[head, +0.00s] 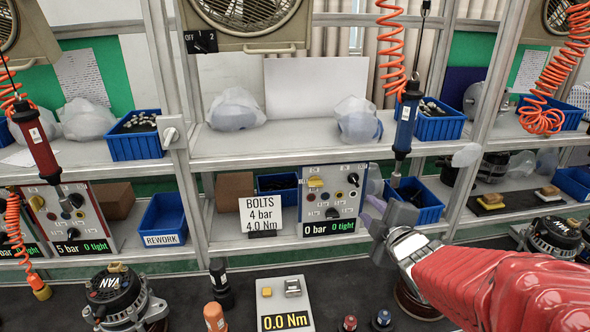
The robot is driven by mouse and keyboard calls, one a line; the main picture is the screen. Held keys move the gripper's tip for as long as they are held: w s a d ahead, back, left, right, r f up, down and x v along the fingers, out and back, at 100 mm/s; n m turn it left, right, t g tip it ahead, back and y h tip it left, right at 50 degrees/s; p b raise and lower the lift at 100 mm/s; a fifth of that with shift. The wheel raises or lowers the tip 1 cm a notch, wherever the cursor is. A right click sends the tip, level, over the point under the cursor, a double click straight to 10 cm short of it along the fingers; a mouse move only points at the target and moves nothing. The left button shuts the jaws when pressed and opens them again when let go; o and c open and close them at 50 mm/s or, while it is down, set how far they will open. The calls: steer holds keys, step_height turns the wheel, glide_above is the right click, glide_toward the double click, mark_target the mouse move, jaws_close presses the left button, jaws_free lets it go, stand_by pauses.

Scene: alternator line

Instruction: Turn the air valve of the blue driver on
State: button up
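The blue driver (406,125) hangs nose down from an orange coiled hose, right of centre. A grey control panel with a blue edge (346,201) stands below it on the lower shelf. The panel carries a yellow knob (316,182) at upper left, a small gauge, coloured buttons and a black knob (332,213). Its display (329,227) reads 0 bar and 0 tight. My gripper (388,209) is just right of this panel, apart from the yellow knob, at the end of my red arm. Its finger gap is not clear from this angle.
A red driver (39,145) hangs at left before a red-edged panel (68,217) reading 5 bar. A sign (262,215) says BOLTS 4 bar 4.0 Nm. A blue bin (417,200) stands behind my gripper. An alternator (122,298) and a 0.0 Nm unit (285,305) are in front.

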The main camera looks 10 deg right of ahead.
mark_target(317, 186)
steer(key=a+n+y, duration=0.1)
steer(key=n+y, duration=0.1)
steer(key=n, duration=0.1)
steer(key=a+f+n+t+y, duration=0.1)
steer(key=n+y, duration=0.1)
steer(key=a+n+t+y, duration=0.1)
steer(key=a+n+y, duration=0.1)
steer(key=n+y, duration=0.1)
steer(key=shift+s+f+n, duration=0.1)
steer(key=shift+f+n, duration=0.05)
steer(key=shift+n, duration=0.15)
steer(key=x, duration=1.3)
steer(key=shift+w+a, duration=0.15)
steer(key=shift+w, duration=0.25)
steer(key=shift+c, duration=0.7)
jaws_close()
steer(key=shift+a, duration=0.1)
